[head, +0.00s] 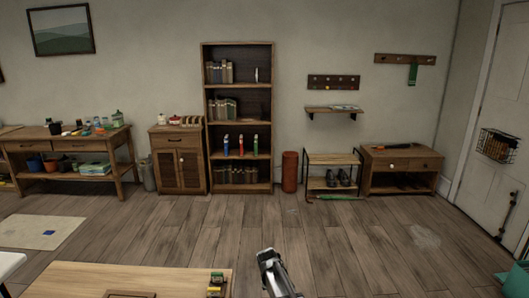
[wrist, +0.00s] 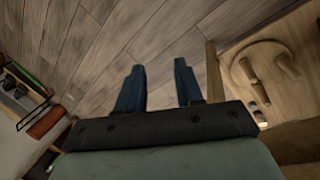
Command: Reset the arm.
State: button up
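My gripper (wrist: 158,68) shows in the wrist view with its two dark blue fingers apart and nothing between them. It points over bare wood floor. In the head view part of my arm rises at the bottom edge, just right of the near wooden table (head: 150,279); the fingers cannot be made out there. In the wrist view a wooden surface with a round board and pale pieces (wrist: 268,68) lies to the right of the fingers, apart from them.
A tall bookshelf (head: 239,93) stands against the back wall, with a cabinet (head: 179,172) and a cluttered desk (head: 70,145) to its left. A shoe rack (head: 333,159) and a low drawer unit (head: 401,165) stand to the right. The middle floor is clear.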

jog(key=s+d+f+m+g, duration=0.25)
jog(key=s+d+f, duration=0.25)
jog(key=s+f, duration=0.55)
jog(key=s+d+f+m+g, duration=0.3)
jog(key=s+f, duration=0.4)
jog(key=s, duration=0.7)
jog(key=s+d+f+m+g+y, duration=0.1)
jog(key=s+d+f+m, duration=0.1)
jog(key=s, duration=1.2)
jog(key=s+d+f+m+g+y, duration=0.1)
jog(key=s+d+f+m+g, duration=0.1)
jog(key=s, duration=1.2)
jog(key=shift+s+d+f+m, duration=0.15)
jog(key=shift+s+f+m, duration=0.05)
jog(key=shift+f+m, duration=0.65)
jog(key=shift+o, duration=0.4)
jog(key=shift+r, duration=0.1)
